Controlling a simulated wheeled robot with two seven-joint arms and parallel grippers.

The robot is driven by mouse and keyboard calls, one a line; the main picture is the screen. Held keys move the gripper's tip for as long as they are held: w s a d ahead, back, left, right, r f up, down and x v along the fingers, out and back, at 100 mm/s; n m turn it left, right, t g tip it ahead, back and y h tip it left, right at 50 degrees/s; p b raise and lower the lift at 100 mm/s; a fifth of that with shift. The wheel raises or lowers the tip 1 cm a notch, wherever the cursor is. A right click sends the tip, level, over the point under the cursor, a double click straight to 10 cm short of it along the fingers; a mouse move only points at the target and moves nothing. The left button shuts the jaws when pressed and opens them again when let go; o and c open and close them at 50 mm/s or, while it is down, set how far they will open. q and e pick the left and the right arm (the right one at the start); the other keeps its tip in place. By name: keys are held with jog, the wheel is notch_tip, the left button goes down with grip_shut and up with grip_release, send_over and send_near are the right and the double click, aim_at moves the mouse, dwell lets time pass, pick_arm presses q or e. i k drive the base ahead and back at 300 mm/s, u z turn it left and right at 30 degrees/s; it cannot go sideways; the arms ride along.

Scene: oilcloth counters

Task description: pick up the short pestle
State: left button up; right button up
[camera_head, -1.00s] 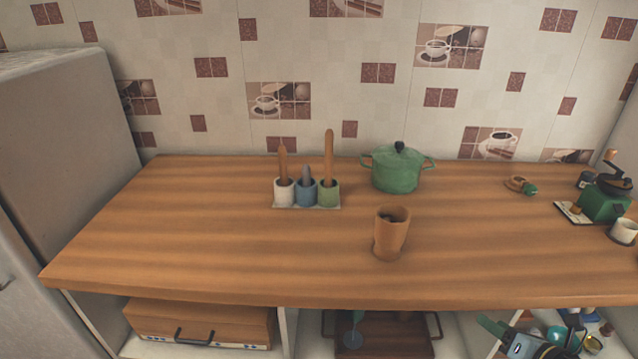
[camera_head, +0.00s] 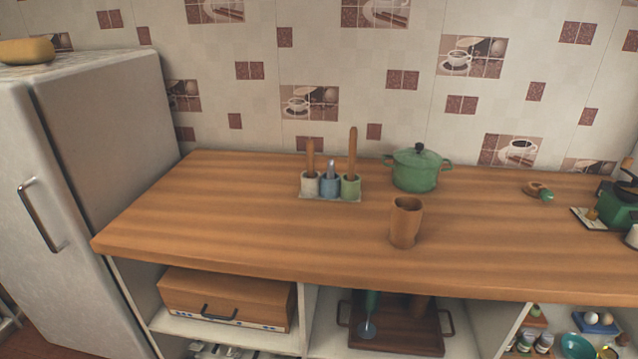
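A small rack (camera_head: 330,198) of three cups stands towards the back of the wooden counter (camera_head: 230,225). The middle blue cup (camera_head: 330,187) holds a grey stick (camera_head: 331,167), which stands lowest of the three and looks like the short pestle. The white cup (camera_head: 310,186) on the left holds a brown wooden stick (camera_head: 310,153), somewhat taller. The green cup (camera_head: 350,188) on the right holds the tallest wooden stick (camera_head: 352,150). The cups hide the lower ends of all three sticks. Neither of my grippers is in view.
A brown wooden tumbler (camera_head: 405,224) stands in front and right of the rack. A green lidded pot (camera_head: 416,170) is right of the rack. A green grinder (camera_head: 617,206) stands at the right edge. A fridge (camera_head: 100,150) flanks the counter's left end. The counter's left half is clear.

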aim_at(310, 144)
jog(key=k, duration=0.95)
jog(key=u, duration=0.9)
jog(key=i, duration=2.1)
jog(key=z, duration=0.9)
